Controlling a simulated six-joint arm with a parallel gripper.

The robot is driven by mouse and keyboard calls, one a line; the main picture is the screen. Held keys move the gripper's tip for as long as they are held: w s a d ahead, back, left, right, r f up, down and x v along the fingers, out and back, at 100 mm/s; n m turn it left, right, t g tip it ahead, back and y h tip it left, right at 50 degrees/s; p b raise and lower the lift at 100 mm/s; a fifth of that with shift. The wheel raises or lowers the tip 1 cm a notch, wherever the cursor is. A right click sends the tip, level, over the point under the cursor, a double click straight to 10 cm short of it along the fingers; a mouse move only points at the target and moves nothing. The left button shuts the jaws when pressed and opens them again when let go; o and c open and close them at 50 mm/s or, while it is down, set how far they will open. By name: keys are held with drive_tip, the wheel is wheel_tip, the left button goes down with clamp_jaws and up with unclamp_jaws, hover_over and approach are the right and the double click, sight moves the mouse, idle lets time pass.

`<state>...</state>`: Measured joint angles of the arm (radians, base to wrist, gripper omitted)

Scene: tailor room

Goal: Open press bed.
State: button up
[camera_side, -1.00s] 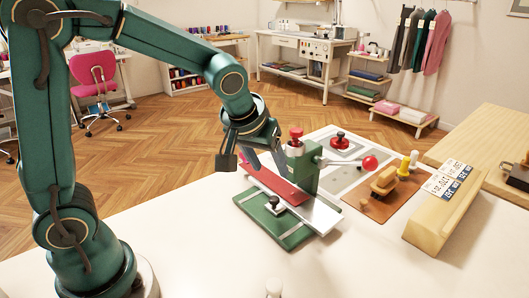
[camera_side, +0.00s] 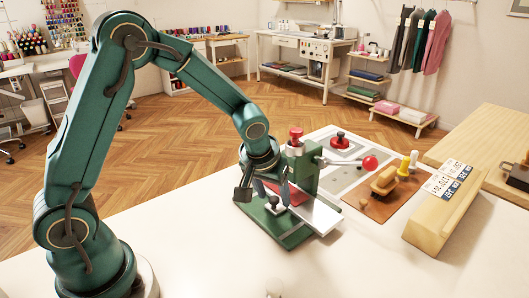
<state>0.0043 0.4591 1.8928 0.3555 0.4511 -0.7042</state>
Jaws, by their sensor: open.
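The green press (camera_side: 304,168) stands on the white table, with a red knob on top and a lever ending in a red ball (camera_side: 370,162). Its bed is a silver plate (camera_side: 322,217) on a green base (camera_side: 288,237), with a red strip (camera_side: 292,192) partly hidden behind my gripper. A small dark clamp knob with a silver top (camera_side: 276,203) sits on the front part of the base. My gripper (camera_side: 265,194) is open, pointing down over the left part of the bed. Its right finger is close to the clamp knob; I cannot tell whether they touch.
The table front is mostly clear.

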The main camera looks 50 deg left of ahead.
clamp_jaws()
idle(1.4)
